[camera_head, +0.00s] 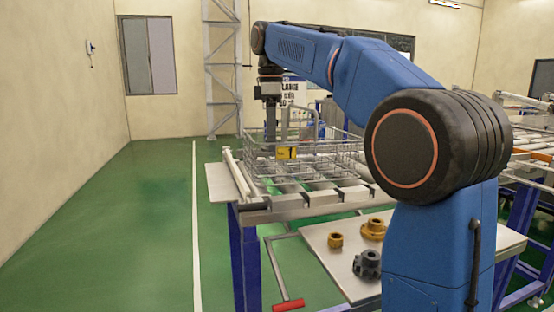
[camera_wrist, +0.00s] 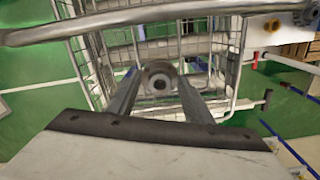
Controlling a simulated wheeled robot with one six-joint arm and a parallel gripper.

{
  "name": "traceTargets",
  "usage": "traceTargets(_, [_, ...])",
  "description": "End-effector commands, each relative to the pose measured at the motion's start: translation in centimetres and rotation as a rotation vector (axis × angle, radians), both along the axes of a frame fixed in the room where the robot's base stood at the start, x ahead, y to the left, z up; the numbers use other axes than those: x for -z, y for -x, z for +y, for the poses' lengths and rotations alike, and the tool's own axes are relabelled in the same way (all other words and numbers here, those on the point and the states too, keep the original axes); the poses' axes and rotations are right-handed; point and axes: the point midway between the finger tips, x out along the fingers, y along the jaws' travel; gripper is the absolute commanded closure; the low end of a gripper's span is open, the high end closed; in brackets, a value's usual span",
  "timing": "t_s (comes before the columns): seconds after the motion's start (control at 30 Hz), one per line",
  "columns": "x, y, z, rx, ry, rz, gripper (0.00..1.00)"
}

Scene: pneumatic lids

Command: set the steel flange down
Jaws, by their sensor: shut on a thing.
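The steel flange (camera_wrist: 160,78) is a grey ring with a dark central hole. In the wrist view it sits between the two fingertips of my gripper (camera_wrist: 158,84), which is shut on it. The wire basket (camera_wrist: 228,62) spreads beyond and around the flange in that view. In the head view my gripper (camera_head: 271,128) points down at the left part of the wire basket (camera_head: 335,160), which stands on a roller table. The flange cannot be made out there. I cannot tell whether it touches the basket floor.
A thick metal bar (camera_wrist: 130,20) crosses the top of the wrist view, close to the camera. A side plate (camera_head: 335,265) holds brass-coloured parts (camera_head: 373,229) and a dark part (camera_head: 367,264). Green floor is clear at left.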

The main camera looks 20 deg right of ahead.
Motion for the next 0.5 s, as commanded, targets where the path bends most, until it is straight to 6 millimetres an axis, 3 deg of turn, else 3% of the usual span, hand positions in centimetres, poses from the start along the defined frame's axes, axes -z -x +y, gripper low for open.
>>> traceTargets(0.5, [5.3, 0.0, 0.0, 0.000, 0.000, 0.000, 0.84])
